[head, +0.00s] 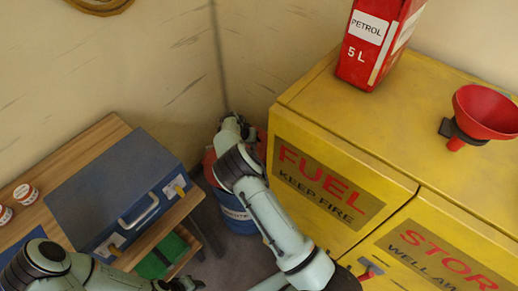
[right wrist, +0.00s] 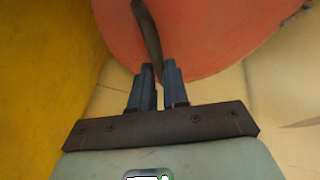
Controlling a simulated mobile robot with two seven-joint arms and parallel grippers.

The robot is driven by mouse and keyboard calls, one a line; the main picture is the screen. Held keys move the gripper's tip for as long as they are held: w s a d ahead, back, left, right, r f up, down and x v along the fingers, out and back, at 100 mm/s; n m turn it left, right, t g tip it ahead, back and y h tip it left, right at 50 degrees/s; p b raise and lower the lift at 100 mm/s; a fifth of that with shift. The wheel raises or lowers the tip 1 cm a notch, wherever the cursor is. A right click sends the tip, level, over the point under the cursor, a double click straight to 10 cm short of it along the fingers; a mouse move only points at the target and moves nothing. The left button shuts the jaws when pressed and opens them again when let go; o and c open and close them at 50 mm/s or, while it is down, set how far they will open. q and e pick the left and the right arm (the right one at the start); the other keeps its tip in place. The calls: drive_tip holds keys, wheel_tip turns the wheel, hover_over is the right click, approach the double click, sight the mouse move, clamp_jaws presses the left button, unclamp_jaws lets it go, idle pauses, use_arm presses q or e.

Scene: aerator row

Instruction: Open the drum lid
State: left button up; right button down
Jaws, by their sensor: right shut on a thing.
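The blue drum (head: 240,224) with a pale label stands on the floor between the bench and the yellow cabinet. Its red lid (head: 209,168) shows on both sides of my right arm, which hides much of it. In the right wrist view the lid (right wrist: 210,30) fills the upper middle, with a dark curved handle (right wrist: 147,28) across it. My right gripper (right wrist: 159,70) is shut on the handle. I cannot tell whether the lid is apart from the drum. My left gripper (head: 182,285) is at the bottom edge of the head view, partly cut off; its jaws are unclear.
A yellow fuel cabinet (head: 350,150) stands close right of the drum, with a red petrol can (head: 365,60) and a red funnel (head: 485,112) on top. At left, a wooden bench (head: 85,150) holds a blue case (head: 120,185) and small tins (head: 25,192). Walls close in behind.

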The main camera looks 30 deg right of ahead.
use_arm(q)
drive_tip(key=shift+s, duration=0.1)
use_arm(e)
drive_tip(key=w+a+r, duration=0.1)
drive_tip(key=a, duration=0.1)
drive_tip(key=w+a+r, duration=0.1)
drive_tip(key=a, duration=0.1)
drive_tip(key=shift+w+r, duration=0.3)
drive_tip(key=shift+r, duration=0.05)
drive_tip(key=c, duration=1.5)
unclamp_jaws()
drive_tip(key=o, duration=0.4)
drive_tip(key=shift+w+a+f, duration=0.1)
drive_tip(key=shift+w+f, duration=0.05)
drive_tip(key=shift+w, duration=0.05)
use_arm(q)
drive_tip(key=shift+w+a, duration=0.1)
drive_tip(key=shift+w, duration=0.15)
use_arm(e)
drive_tip(key=shift+w, duration=0.1)
drive_tip(key=shift+d, duration=0.25)
use_arm(q)
drive_tip(key=shift+s+f+b, duration=0.4)
drive_tip(key=shift+s+f, duration=0.15)
drive_tip(key=shift+s, duration=0.1)
use_arm(e)
drive_tip(key=v, duration=1.3)
drive_tip(key=shift+s, duration=0.2)
